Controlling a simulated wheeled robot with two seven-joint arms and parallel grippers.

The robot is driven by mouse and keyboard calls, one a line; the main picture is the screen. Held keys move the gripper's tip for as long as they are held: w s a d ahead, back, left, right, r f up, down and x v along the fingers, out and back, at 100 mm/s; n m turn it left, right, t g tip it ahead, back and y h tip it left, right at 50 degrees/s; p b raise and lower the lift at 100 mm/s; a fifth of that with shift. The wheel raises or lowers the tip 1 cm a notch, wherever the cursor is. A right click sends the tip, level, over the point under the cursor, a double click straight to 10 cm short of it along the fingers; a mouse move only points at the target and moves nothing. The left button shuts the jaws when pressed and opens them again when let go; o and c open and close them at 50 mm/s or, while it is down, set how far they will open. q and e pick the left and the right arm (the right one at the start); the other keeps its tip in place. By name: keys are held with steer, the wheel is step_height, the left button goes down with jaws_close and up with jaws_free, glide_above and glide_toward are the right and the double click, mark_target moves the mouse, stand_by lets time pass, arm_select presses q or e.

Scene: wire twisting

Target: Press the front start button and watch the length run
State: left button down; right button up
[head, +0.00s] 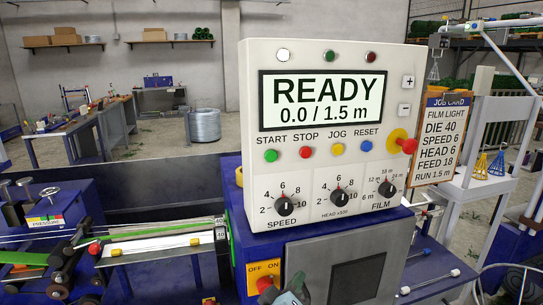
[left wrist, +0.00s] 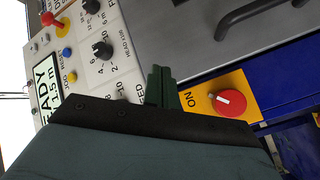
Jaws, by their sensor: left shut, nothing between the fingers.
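The white control panel (head: 325,215) faces me in the head view. Its screen (head: 322,100) reads READY and 0.0 / 1.5 m. The green START button (head: 270,155) is left of the red STOP button (head: 306,152), the JOG button (head: 338,149) and the blue RESET button (head: 366,146). My left gripper (head: 291,290) is at the bottom edge, below the panel and beside the red OFF/ON switch (head: 266,284). In the left wrist view its fingers (left wrist: 161,86) are shut and empty, near the red switch (left wrist: 229,102). START is hidden there. My right gripper is not in view.
Speed (head: 284,204), head (head: 337,197) and film (head: 387,188) knobs sit below the buttons. A red emergency knob (head: 408,145) sticks out at the panel's right, near the job card (head: 440,137). The wire line (head: 150,243) runs along the left.

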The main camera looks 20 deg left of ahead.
mark_target(271, 156)
arm_select(q)
steer(key=s+a+r+n+t+p, duration=0.1)
steer(key=s+r+n+t, duration=0.1)
steer(key=r, duration=1)
steer(key=s+r+n+t+p, duration=0.1)
steer(key=r+n+t, duration=0.1)
steer(key=r, duration=1.1)
steer(key=shift+s+a+r+n+t, duration=0.2)
steer(key=shift+s+a+n+t, duration=0.2)
steer(key=shift+t, duration=0.3)
steer(key=w+a, duration=0.5)
steer(key=w, duration=0.2)
steer(key=shift+w, duration=0.15)
steer(key=shift+w, duration=0.1)
steer(key=shift+w+a, duration=0.2)
steer(key=shift+w, duration=0.05)
